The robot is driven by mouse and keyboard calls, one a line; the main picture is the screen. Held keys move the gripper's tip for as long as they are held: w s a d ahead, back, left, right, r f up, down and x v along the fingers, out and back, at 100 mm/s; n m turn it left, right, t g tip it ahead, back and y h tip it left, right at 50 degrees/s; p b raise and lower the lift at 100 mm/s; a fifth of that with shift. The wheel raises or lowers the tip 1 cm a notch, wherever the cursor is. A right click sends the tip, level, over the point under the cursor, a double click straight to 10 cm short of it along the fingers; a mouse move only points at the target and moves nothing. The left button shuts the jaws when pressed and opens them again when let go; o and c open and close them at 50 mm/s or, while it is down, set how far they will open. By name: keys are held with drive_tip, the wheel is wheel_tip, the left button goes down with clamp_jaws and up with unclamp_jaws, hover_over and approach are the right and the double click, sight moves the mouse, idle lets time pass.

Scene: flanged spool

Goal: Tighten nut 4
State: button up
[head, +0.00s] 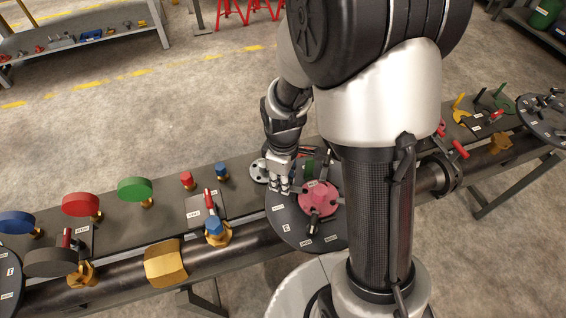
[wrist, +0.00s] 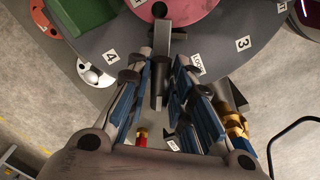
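The red flanged spool (head: 318,198) sits on a dark round plate (head: 290,228) on the bench; its pink flange (wrist: 185,8) shows at the top of the wrist view. A grey bar with a dark end (wrist: 158,88) sticks out from near the flange. I cannot tell whether this is nut 4. A label reading 4 (wrist: 110,57) lies left of it, and one reading 3 (wrist: 243,43) to the right. My gripper (head: 280,183) is at the plate's left side; in the wrist view its blue-padded fingers (wrist: 160,85) are apart, on either side of the bar. Contact is not clear.
A pale disc with holes (wrist: 95,73) is beside the plate. A thick pipe (head: 120,278) runs along the bench front, with brass fittings (head: 166,264). Coloured knobs (head: 135,188) stand at left. My arm hides the plate's right side.

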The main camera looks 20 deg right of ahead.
drive_tip(key=shift+m, duration=0.6)
drive_tip(key=shift+n, duration=1.5)
wheel_tip(320, 180, up, 7)
drive_tip(key=p, duration=0.6)
